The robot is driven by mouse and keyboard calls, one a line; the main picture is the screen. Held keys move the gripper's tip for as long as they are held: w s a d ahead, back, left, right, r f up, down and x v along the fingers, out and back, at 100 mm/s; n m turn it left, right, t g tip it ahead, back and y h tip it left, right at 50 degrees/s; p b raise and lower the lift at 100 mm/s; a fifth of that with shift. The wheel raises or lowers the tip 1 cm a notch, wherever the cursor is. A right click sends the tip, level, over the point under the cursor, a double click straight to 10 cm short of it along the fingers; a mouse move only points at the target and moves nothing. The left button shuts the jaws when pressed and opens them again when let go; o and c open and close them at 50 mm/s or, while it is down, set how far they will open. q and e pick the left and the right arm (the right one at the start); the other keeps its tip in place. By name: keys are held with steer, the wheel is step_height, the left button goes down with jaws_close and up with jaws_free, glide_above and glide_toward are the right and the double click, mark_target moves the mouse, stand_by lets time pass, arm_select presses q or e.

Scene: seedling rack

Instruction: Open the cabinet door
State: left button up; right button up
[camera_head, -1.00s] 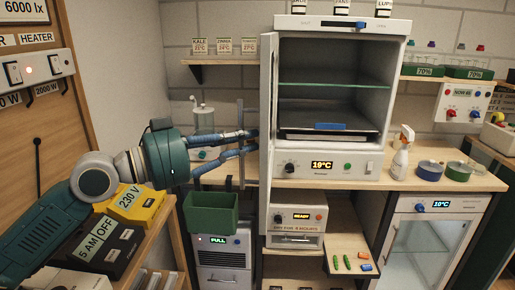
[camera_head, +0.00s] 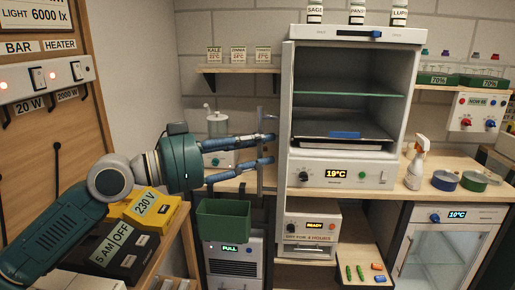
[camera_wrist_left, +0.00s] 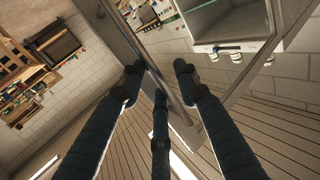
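The white cabinet (camera_head: 340,172) with the 19°C display stands on the bench, its interior open to view. Its door (camera_head: 284,120) is swung out to the left and shows nearly edge-on. A vertical bar handle (camera_head: 261,176) stands out on the door's left. My left gripper (camera_head: 274,148) is at this handle, its fingers apart. In the left wrist view, the spread fingertips (camera_wrist_left: 157,68) lie on either side of the handle bar (camera_wrist_left: 179,107), with a gap between them; contact is unclear. My right gripper is out of view.
A spray bottle (camera_head: 416,163) stands right of the cabinet. A yellow 230 V box (camera_head: 150,208) lies near my left arm.

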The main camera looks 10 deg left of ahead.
arm_select(q)
steer(key=v, duration=0.7)
steer(key=shift+s+a, duration=0.15)
steer(key=shift+a, duration=0.05)
steer(key=shift+c, duration=0.5)
